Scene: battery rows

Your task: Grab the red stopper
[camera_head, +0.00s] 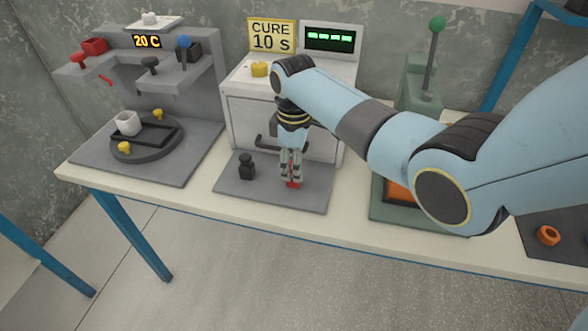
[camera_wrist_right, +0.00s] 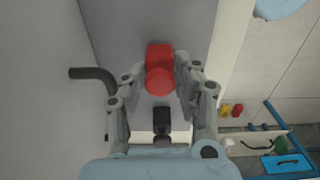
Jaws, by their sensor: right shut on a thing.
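The red stopper (camera_head: 293,183) is on the grey mat in front of the white cure box in the head view. In the right wrist view the red stopper (camera_wrist_right: 160,70) lies between the two fingers. My right gripper (camera_head: 291,176) points down and is shut on the red stopper; its fingers hide much of it in the head view. The fingers also show on both sides of it in the wrist view (camera_wrist_right: 160,82). My left gripper is not in view.
A black stopper-like piece (camera_head: 246,167) stands left of my right gripper on the grey mat (camera_head: 228,190). The white box (camera_head: 235,110) with a dark handle is close behind. A dispenser station (camera_head: 185,75) stands left, a green press (camera_head: 420,80) right. The table's front edge is clear.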

